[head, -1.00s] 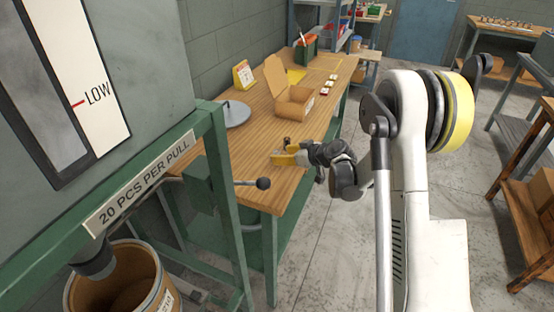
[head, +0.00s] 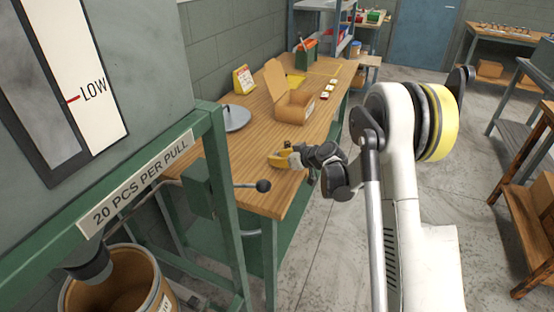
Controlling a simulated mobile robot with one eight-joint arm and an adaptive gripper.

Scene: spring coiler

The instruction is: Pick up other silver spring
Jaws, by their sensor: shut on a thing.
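I cannot pick out any silver spring in the head view. I cannot tell whether the fingertips touch the bench top.
An open cardboard box (head: 295,105) stands on the bench behind my gripper. A grey round plate (head: 236,118) and a yellow calendar-like stand (head: 243,79) are to the left. A lever with a black knob (head: 263,186) juts out in front. Bare bench lies between.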

